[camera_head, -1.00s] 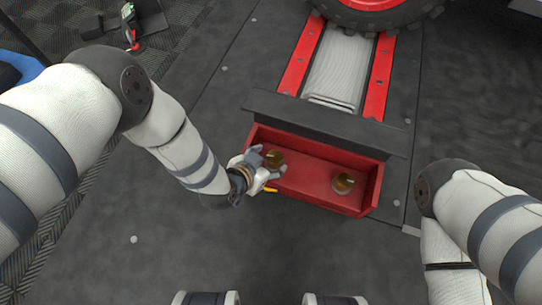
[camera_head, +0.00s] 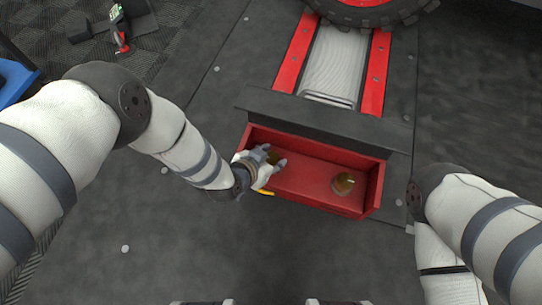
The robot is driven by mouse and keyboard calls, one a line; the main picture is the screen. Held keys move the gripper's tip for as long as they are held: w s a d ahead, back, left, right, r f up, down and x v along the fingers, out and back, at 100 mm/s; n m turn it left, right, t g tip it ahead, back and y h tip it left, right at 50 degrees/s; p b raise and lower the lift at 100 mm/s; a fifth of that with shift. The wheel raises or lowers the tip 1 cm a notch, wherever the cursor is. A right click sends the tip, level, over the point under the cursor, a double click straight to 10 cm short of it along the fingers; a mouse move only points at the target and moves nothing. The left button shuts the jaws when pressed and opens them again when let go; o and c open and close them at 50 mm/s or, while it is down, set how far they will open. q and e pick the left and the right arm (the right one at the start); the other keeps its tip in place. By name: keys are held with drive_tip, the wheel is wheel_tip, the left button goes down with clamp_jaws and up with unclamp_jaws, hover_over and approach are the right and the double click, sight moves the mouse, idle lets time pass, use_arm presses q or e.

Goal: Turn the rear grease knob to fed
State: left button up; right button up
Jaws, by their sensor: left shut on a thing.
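I cannot read any mark on either knob. A small yellow piece (camera_head: 266,193) shows at the tray's front edge, below my left gripper. My right arm comes in from the right; its gripper is out of the picture.
A dark ledge (camera_head: 320,122) runs along the tray's back. Behind it are a ribbed metal ramp (camera_head: 337,68) between red rails and a tyre (camera_head: 370,12). A red and black tool (camera_head: 121,42) is at the upper left. The dark floor in front is clear.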

sight(271, 158)
use_arm(q)
drive_tip(key=shift+m+g+h, duration=0.3)
drive_tip(key=shift+m+h, duration=0.1)
drive_tip(key=shift+m, duration=0.2)
drive_tip(key=o, duration=1.2)
wheel_tip(271, 158, up, 10)
